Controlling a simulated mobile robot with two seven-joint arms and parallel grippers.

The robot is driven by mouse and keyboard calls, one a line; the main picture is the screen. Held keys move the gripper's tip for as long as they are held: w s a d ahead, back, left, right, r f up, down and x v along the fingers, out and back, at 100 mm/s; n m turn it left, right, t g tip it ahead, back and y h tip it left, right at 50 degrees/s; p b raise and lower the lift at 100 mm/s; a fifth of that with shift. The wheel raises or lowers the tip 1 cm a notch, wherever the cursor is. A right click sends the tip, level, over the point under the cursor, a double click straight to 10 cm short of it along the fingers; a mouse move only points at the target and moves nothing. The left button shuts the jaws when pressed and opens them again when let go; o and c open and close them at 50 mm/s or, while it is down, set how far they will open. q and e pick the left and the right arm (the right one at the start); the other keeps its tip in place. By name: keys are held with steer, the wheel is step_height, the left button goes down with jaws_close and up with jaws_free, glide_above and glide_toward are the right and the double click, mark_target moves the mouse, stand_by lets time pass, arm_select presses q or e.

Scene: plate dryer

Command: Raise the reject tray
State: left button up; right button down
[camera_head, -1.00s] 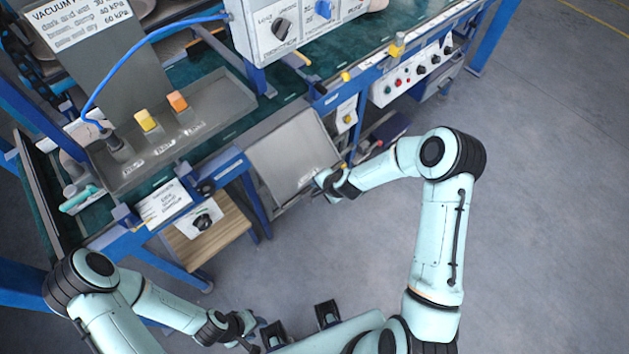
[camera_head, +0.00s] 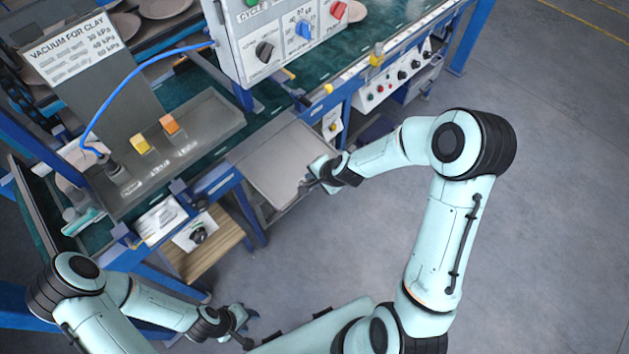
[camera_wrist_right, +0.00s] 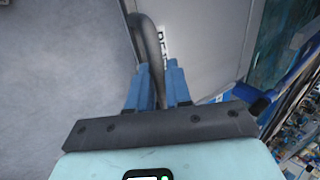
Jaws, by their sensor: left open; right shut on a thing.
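The reject tray (camera_head: 283,165) is a flat grey metal panel at the front edge of the bench, in the middle of the head view. My right gripper (camera_head: 308,184) is at its front right edge. In the right wrist view, the blue fingers of my right gripper (camera_wrist_right: 158,85) are shut on the tray's dark curved handle (camera_wrist_right: 150,48). A partly hidden label shows beside the handle on the pale tray (camera_wrist_right: 203,45). My left gripper (camera_head: 247,328) is open and empty, low in the head view, away from the tray.
A control box (camera_head: 280,45) with knobs stands behind the tray. A metal tray (camera_head: 205,120) with yellow and orange blocks is on the bench to the left. A wooden shelf (camera_head: 215,245) sits below left. The floor (camera_head: 545,240) to the right is clear.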

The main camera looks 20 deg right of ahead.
arm_select(q)
steer(key=shift+w+r, duration=0.45)
steer(key=shift+w, duration=0.1)
arm_select(e)
steer(key=shift+w+a+r, duration=0.1)
steer(key=shift+w+r, duration=0.1)
steer(key=shift+r, duration=0.4)
steer(key=shift+w+a+r, duration=0.1)
steer(key=shift+w+r, duration=0.1)
steer(key=shift+r, duration=0.35)
steer(key=c, duration=1.2)
jaws_free()
arm_select(q)
steer(key=shift+w+a, duration=0.1)
arm_select(e)
steer(key=shift+f, duration=0.15)
steer(key=shift+s, duration=0.1)
steer(key=shift+s+d+r, duration=0.1)
steer(key=shift+s+r, duration=0.05)
steer(key=shift+r, duration=0.15)
arm_select(q)
steer(key=shift+w+r+p, duration=0.75)
steer(key=shift+w+p, duration=0.05)
steer(key=shift+w, duration=0.05)
arm_select(e)
steer(key=v, duration=1.2)
steer(key=shift+r, duration=0.3)
